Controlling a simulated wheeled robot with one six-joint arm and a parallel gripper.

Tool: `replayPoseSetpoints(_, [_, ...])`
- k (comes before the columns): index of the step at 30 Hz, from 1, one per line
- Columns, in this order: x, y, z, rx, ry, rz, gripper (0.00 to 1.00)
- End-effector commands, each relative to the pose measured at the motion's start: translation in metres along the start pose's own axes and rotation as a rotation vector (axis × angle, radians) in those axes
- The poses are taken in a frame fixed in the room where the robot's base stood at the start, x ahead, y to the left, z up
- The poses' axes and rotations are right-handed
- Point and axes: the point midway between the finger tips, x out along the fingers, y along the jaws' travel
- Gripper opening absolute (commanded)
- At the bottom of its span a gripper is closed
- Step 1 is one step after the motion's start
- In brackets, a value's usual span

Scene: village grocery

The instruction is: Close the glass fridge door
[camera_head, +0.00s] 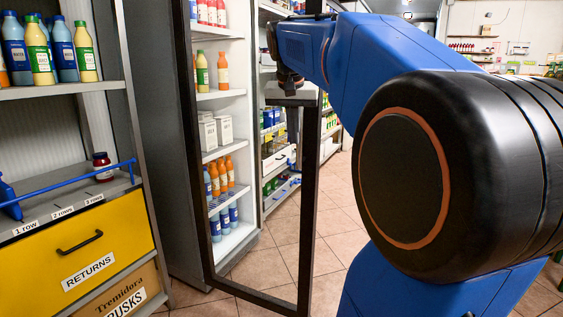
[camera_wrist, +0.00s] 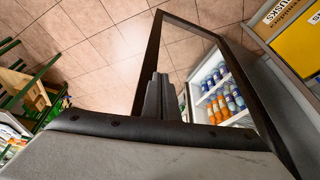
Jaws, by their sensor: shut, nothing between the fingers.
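The glass fridge door (camera_head: 308,190) stands open, its dark frame swung out from the fridge (camera_head: 228,130). Shelves of bottles and cartons show through and beside it. In the wrist view the door's dark frame (camera_wrist: 198,28) slants across the middle, with the bottles seen through it. My gripper (camera_wrist: 161,78) shows there with its fingers together and empty, overlapping the frame's left bar. I cannot tell whether they touch it.
A grey shelf unit with bottles (camera_head: 62,55), a jar (camera_head: 102,166) and a yellow returns drawer (camera_head: 75,245) stands left of the fridge. Tiled floor (camera_head: 345,225) is open below and right of the door. Stocked shelves (camera_head: 275,150) continue behind it. Green-framed furniture (camera_wrist: 25,85) is at the wrist view's left.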

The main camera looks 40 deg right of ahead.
Motion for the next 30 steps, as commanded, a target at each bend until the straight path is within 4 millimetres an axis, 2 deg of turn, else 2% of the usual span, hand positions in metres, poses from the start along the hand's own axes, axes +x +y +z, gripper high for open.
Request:
replayPoseSetpoints(4, [0.002, 0.003, -0.007, 0.019, 0.000, 0.007, 0.00])
replayPoseSetpoints(8, [0.015, 0.003, -0.007, 0.018, -0.002, 0.007, 0.00])
replayPoseSetpoints(24, [0.102, 0.003, -0.007, 0.017, -0.001, 0.006, 0.00])
replayPoseSetpoints(30, [0.109, 0.003, -0.032, 0.018, 0.000, 0.006, 0.00])
